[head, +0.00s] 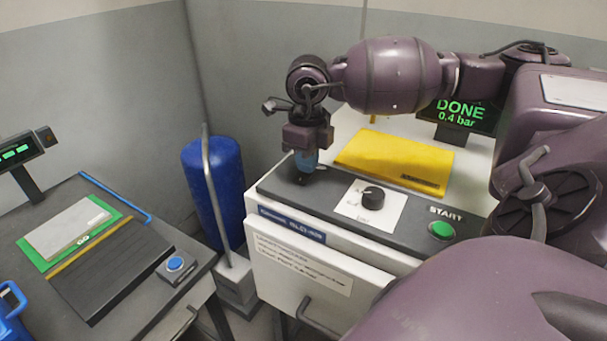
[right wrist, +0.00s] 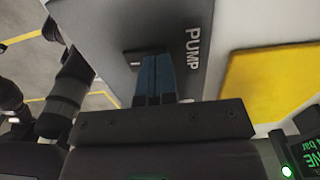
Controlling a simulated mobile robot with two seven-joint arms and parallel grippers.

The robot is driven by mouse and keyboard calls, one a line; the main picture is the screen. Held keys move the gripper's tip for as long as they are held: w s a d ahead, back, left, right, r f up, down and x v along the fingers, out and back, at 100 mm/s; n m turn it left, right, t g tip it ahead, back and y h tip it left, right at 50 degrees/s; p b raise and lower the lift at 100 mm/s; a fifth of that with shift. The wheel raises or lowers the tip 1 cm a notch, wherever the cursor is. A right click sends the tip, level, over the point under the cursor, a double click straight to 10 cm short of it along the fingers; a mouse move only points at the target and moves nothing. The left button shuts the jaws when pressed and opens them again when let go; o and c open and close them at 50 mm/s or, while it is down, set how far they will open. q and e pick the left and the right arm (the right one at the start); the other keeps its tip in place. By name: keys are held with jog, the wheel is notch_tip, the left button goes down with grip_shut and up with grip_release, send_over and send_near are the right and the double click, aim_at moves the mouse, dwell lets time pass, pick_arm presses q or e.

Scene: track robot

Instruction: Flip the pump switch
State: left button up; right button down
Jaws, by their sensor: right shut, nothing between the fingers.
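In the head view my right gripper (head: 306,166) points down over the left end of the machine's dark control panel (head: 330,199). Its blue fingers are shut with nothing between them. In the right wrist view the shut fingers (right wrist: 155,72) reach over the panel beside the white word PUMP (right wrist: 193,48). A small dark part, apparently the pump switch (right wrist: 133,56), shows just beyond the fingertips and is partly hidden by them. I cannot tell whether the fingers touch it or which way it is set. My left gripper is not in view.
The panel also has a black knob (head: 373,196) and a green START button (head: 441,230). A yellow block (head: 395,160) lies behind it, near a display (head: 459,113) reading DONE, 0.4 bar. A blue cylinder (head: 212,190) stands left of the machine. A bench with a blue button (head: 175,264) is further left.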

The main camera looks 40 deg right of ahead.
jog(key=shift+f, duration=0.25)
jog(key=shift+r+p, duration=0.85)
jog(key=shift+r, duration=1.15)
jog(key=shift+r+p, duration=0.5)
jog(key=shift+r, duration=1.1)
jog(key=shift+f, duration=0.1)
